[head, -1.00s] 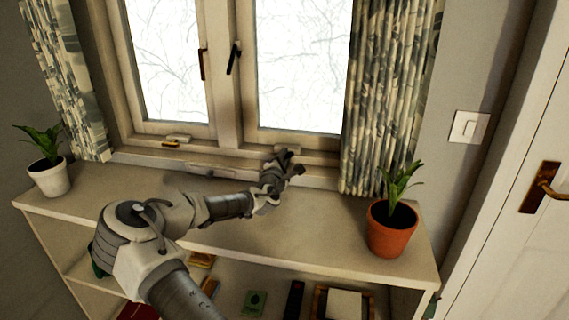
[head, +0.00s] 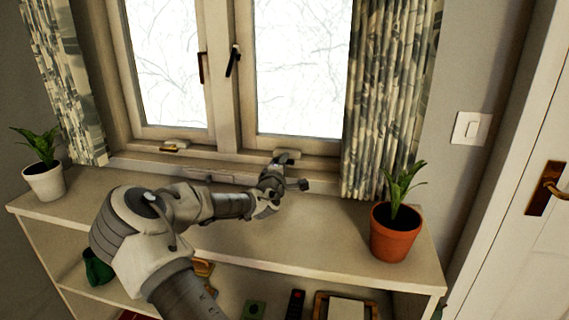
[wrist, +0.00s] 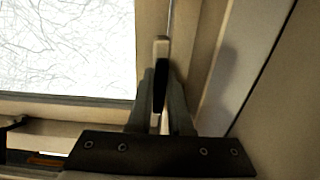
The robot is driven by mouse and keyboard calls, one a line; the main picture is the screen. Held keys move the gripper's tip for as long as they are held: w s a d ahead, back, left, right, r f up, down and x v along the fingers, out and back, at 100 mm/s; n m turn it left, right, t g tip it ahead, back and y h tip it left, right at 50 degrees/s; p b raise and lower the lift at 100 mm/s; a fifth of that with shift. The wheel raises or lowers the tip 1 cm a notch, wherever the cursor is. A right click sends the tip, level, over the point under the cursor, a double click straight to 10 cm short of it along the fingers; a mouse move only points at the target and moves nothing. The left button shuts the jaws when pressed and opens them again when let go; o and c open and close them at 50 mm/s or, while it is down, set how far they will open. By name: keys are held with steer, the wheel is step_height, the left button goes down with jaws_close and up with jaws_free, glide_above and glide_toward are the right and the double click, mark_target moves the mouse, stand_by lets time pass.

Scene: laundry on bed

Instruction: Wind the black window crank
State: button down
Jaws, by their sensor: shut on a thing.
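The black window crank is at the foot of the right window pane, below its pale housing (head: 288,155). My gripper (head: 272,178) is at the crank, low against the window frame, and hides most of it in the head view. A small dark end (head: 304,184) sticks out to the right of my gripper; I cannot tell if it is the crank's knob. In the wrist view my gripper (wrist: 162,98) is shut on a narrow upright piece with a black face, the black window crank (wrist: 159,88), its pale edge showing above the fingers.
A brass-coloured crank (head: 170,149) sits under the left pane. A black handle (head: 233,62) and a brown handle (head: 202,68) are higher up. A terracotta pot (head: 394,236) stands right on the shelf top (head: 290,243), a white pot (head: 46,182) left. Patterned curtains (head: 385,95) hang close by.

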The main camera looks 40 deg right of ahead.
steer(key=c, duration=0.8)
jaws_free()
steer(key=shift+c, duration=0.2)
steer(key=p+v, duration=0.2)
steer(key=v, duration=1.5)
steer(key=shift+s+a+p, duration=0.15)
steer(key=shift+s+p, duration=0.1)
steer(key=shift+p, duration=0.05)
steer(key=shift+r, duration=0.1)
